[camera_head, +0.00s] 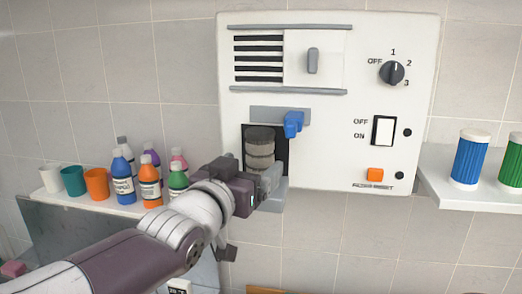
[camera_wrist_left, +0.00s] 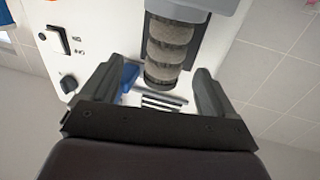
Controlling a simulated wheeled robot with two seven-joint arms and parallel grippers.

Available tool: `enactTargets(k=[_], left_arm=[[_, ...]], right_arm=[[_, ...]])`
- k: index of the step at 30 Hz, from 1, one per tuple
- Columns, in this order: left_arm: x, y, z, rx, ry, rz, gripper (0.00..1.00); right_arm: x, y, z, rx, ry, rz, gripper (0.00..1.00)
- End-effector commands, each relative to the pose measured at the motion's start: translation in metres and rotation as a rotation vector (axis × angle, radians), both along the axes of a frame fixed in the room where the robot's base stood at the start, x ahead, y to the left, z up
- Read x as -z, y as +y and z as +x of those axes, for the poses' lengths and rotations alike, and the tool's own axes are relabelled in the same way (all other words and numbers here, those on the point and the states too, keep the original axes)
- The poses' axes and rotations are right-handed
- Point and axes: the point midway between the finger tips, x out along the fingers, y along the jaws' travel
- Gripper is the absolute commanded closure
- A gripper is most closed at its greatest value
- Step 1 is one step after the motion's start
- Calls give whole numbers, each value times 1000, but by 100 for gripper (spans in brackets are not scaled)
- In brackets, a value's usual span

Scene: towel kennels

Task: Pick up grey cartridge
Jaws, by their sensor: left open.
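The grey cartridge (camera_head: 260,146) is a ribbed grey-brown cylinder standing upright in a dark recess of the white wall panel (camera_head: 340,160). In the left wrist view the cartridge (camera_wrist_left: 170,48) lies in line with the gap between my open fingers. My left gripper (camera_head: 268,178) is at the lower front of the recess and hides the cartridge's lower part in the head view. In the wrist view the left gripper (camera_wrist_left: 158,70) has a finger to each side of the cartridge, with visible gaps; depth is hard to judge. My right gripper is not in view.
A blue lever (camera_head: 293,123) sticks out just above right of the recess. The panel also has a knob (camera_head: 391,73), a rocker switch (camera_head: 383,131) and an orange button (camera_head: 374,175). A right shelf holds a blue cartridge (camera_head: 469,160) and a green one (camera_head: 513,165). Bottles and cups stand left.

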Motion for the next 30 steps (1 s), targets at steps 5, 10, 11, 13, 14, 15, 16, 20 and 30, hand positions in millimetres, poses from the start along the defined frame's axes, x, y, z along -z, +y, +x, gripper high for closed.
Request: enactTargets(k=[5, 10, 11, 13, 14, 15, 16, 20, 30], left_arm=[[-5, -9, 21, 0, 4, 0, 12], [-10, -22, 50, -1, 6, 1, 12], [-8, -24, 54, -1, 5, 1, 12], [-6, -26, 61, -1, 4, 1, 12], [-5, -27, 63, -1, 4, 1, 12], [-3, -27, 64, -2, 3, 0, 12], [-2, -28, 64, -2, 3, 1, 12], [-1, -27, 64, -2, 3, 1, 12], [-2, -27, 63, -1, 1, 0, 71]], right_arm=[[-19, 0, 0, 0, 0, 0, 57], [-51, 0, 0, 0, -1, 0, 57], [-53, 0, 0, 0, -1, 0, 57], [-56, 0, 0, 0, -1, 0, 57], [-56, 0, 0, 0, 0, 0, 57], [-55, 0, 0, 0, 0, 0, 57], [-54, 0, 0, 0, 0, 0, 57], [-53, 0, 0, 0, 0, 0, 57], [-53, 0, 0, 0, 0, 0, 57]])
